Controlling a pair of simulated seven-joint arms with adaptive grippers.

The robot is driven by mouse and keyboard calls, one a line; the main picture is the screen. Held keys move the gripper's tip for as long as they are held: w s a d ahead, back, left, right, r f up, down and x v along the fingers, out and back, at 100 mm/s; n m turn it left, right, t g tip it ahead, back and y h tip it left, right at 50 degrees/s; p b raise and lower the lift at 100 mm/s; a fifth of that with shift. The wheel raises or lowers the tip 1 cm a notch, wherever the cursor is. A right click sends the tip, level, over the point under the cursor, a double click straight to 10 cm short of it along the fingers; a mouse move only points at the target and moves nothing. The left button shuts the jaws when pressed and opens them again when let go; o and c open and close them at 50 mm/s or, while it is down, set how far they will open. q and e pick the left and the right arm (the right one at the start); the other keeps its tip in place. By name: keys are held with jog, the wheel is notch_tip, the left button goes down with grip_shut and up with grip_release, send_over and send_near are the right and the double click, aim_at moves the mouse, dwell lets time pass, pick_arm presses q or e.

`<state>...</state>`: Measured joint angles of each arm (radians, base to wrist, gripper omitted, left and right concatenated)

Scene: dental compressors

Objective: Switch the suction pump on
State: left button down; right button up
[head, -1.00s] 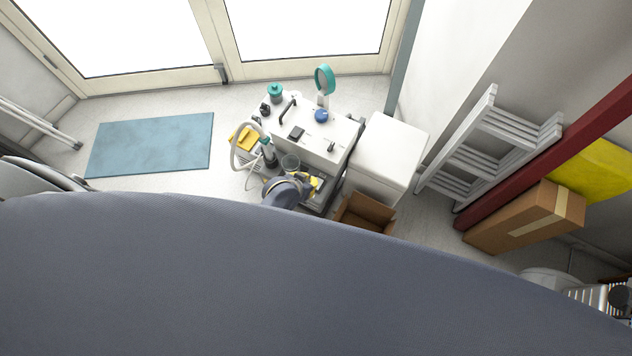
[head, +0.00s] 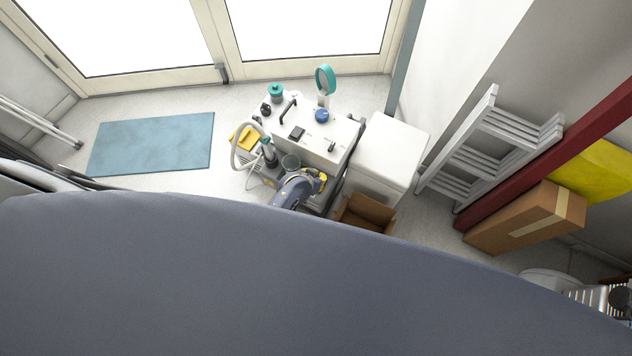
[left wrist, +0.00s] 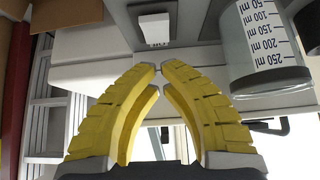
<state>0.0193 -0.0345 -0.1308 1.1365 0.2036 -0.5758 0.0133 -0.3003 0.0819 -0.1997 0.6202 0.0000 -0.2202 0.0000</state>
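A white unit (head: 318,148), which looks like the suction pump, stands below the glass doors. On its top are a black rocker-like part (head: 297,133), a small lever-like part (head: 332,145) and a blue knob-like part (head: 322,115). My left gripper (head: 322,180) is at the unit's near side, yellow fingers toward it. In the left wrist view its fingertips (left wrist: 160,67) meet, with nothing seen between them. Beyond the tips is a small pale block (left wrist: 154,27), possibly a switch, apart from them as far as I can tell. My right gripper is not in view.
A clear measuring jar (left wrist: 265,42) is close to the fingers on the right in the wrist view. A pale hose (head: 236,150) loops left of the unit. A white cabinet (head: 392,150) and an open carton (head: 366,213) are to its right. Floor around the blue mat (head: 150,143) is clear.

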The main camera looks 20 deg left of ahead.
pick_arm(q)
jog(key=shift+s+f, duration=0.15)
jog(key=shift+f, duration=0.75)
jog(key=shift+s+f, duration=0.15)
jog(key=shift+f, duration=0.7)
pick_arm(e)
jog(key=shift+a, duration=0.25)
